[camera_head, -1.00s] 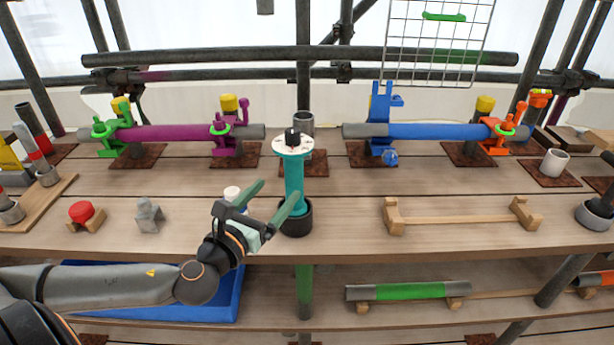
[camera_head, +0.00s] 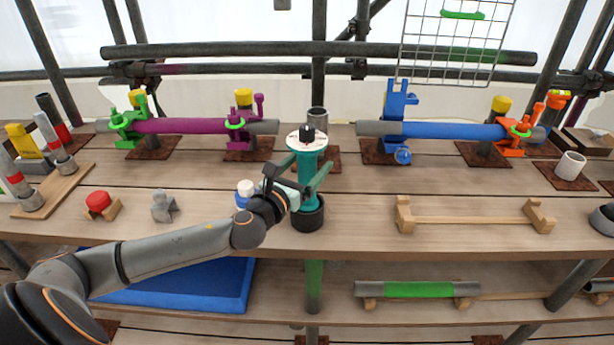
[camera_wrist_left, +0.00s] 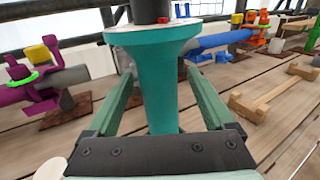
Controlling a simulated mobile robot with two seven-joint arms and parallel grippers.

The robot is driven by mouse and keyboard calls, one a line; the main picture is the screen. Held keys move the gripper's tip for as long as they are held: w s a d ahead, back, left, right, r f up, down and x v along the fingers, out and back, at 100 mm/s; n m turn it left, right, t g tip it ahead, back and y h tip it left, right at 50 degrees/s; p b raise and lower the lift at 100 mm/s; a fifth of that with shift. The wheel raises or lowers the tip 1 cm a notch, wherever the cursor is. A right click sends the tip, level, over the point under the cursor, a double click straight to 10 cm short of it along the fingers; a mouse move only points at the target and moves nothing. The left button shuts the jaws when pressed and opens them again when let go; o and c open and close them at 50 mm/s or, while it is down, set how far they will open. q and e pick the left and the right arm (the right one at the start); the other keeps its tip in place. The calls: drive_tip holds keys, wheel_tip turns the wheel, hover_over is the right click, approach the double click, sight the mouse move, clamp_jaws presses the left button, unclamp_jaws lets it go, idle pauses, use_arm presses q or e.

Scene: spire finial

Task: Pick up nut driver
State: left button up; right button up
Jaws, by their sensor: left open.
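The nut driver appears to be the teal upright tool (camera_head: 306,172) with a flared top, a white disc and a black knob. It stands in a black round holder (camera_head: 308,214) near the table's front edge. My left gripper (camera_head: 312,163) is open, its green fingers on either side of the teal shaft. In the left wrist view the shaft (camera_wrist_left: 158,85) stands between the two fingers, below the flared top, with gaps visible at both sides. The holder is hidden there. My right gripper is not in view.
A white-capped item (camera_head: 245,188) stands just left of the driver, close to my left wrist. A wooden cradle (camera_head: 470,219) lies to the right. Purple (camera_head: 190,126) and blue (camera_head: 450,131) tubes are mounted behind. A blue tray (camera_head: 190,285) is below.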

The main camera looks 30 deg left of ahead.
use_arm(q)
drive_tip(key=shift+w+a, duration=0.2)
drive_tip(key=shift+w, duration=1.35)
clamp_jaws()
drive_tip(key=shift+r, duration=0.15)
